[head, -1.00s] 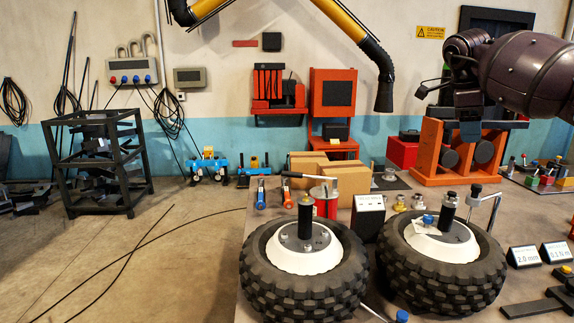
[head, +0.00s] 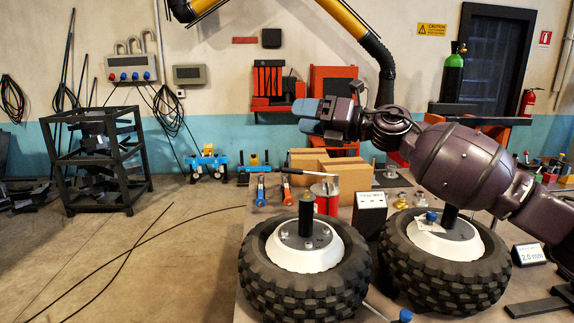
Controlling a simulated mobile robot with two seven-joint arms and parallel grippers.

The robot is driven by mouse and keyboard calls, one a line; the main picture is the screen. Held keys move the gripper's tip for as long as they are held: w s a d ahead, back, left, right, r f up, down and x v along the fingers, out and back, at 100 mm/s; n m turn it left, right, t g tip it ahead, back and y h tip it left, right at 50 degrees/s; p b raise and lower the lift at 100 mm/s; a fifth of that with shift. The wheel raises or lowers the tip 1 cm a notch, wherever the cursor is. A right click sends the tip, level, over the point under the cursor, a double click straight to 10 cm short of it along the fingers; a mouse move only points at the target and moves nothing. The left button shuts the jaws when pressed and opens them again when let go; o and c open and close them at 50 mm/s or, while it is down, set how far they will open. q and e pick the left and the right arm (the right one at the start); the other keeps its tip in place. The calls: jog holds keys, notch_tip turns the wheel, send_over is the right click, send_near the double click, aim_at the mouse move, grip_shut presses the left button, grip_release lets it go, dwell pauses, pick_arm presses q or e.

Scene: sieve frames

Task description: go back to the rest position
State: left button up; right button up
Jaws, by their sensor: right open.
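My right arm reaches in from the right edge in the head view, above the workbench. Its right gripper (head: 304,117) points left, with bluish-grey fingers apart and nothing seen between them. The gripper is raised above the cardboard boxes (head: 306,158) and overlaps the red wall rack behind. The forearm passes in front of the bench's right side and hides part of what is there. My left gripper is not in view.
A black hose (head: 385,85) hangs behind the wrist. A dark metal frame (head: 97,165) stands at left on open floor.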

jog(key=s+d+f+m+t+h+b, duration=0.1)
jog(key=s+d+f+m+t+h, duration=0.25)
jog(key=f+m, duration=0.8)
jog(key=s+d+f+m+t+h+b, duration=0.1)
jog(key=s+d+f+m+t+h, duration=0.3)
jog(key=f+m, duration=0.75)
jog(key=s+d+f+m+t+h+b, duration=0.1)
jog(key=s+d+f+m+t+h, duration=0.3)
jog(key=f+m, duration=0.7)
pick_arm(q)
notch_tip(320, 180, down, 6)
jog(key=b, duration=0.2)
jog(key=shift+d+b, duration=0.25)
jog(key=shift+b, duration=0.1)
pick_arm(e)
jog(key=s+d+f+m+g+h, duration=0.2)
jog(key=s+d+f, duration=0.2)
jog(key=s+f, duration=0.5)
jog(key=s+d+f+m+g+h, duration=0.2)
jog(key=s+d+f, duration=0.2)
jog(key=s+f, duration=0.5)
jog(key=s+d+f+m+g+h, duration=0.2)
jog(key=s+d+f+g, duration=0.1)
jog(key=s+f, duration=0.6)
jog(key=shift+d+f+m, duration=0.3)
jog(key=shift+d+f, duration=0.15)
jog(key=shift+f, duration=0.3)
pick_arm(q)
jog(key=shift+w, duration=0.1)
